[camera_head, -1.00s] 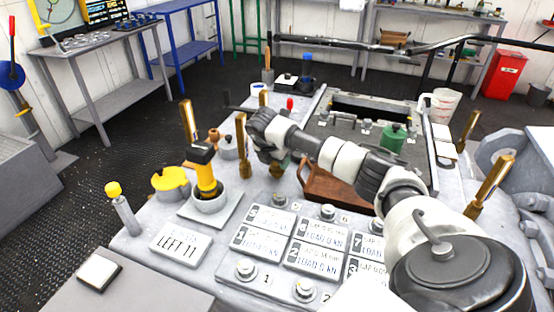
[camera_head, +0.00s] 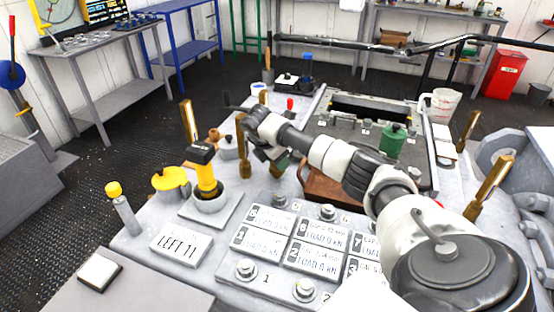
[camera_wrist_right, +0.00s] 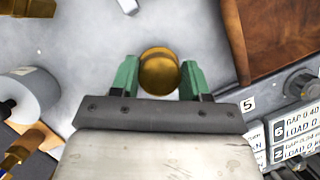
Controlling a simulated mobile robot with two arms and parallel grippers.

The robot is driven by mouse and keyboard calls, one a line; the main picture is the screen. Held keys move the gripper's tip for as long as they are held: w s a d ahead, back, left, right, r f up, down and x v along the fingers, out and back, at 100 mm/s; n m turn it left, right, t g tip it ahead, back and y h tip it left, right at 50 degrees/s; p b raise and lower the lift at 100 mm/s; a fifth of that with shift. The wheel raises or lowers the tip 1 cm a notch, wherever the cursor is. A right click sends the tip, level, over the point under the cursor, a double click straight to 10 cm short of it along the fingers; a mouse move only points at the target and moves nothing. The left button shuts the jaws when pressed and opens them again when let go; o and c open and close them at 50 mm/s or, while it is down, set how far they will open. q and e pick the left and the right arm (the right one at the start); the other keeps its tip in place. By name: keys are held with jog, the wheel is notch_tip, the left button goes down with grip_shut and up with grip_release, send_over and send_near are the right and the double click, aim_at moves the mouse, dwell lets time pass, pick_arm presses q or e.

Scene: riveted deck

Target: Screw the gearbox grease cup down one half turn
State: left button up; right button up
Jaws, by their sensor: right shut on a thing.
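The gearbox grease cup shows in the right wrist view as a round brass cap (camera_wrist_right: 159,71), seen from above. My right gripper (camera_wrist_right: 159,80) has its two green fingers on either side of the cap and is shut on it. In the head view my right gripper (camera_head: 277,164) is low over the grey deck, beside an upright brass post. The hand hides the cup there. My left gripper is in neither view.
A brown wooden box (camera_head: 325,188) stands just right of the gripper. A yellow-and-black handled tool (camera_head: 206,178) stands in a cup to the left. Numbered load plates (camera_head: 264,238) and knobs lie in front. A green canister (camera_head: 392,141) stands behind my forearm.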

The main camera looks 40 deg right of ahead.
jog(key=shift+w+d+r, duration=0.15)
jog(key=shift+r, duration=0.2)
jog(key=o, duration=0.9)
jog(key=shift+f, duration=0.15)
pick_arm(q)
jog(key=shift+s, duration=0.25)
pick_arm(e)
jog(key=v, duration=1.1)
jog(key=shift+f, duration=0.1)
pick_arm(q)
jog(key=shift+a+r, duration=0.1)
pick_arm(e)
jog(key=shift+f, duration=0.1)
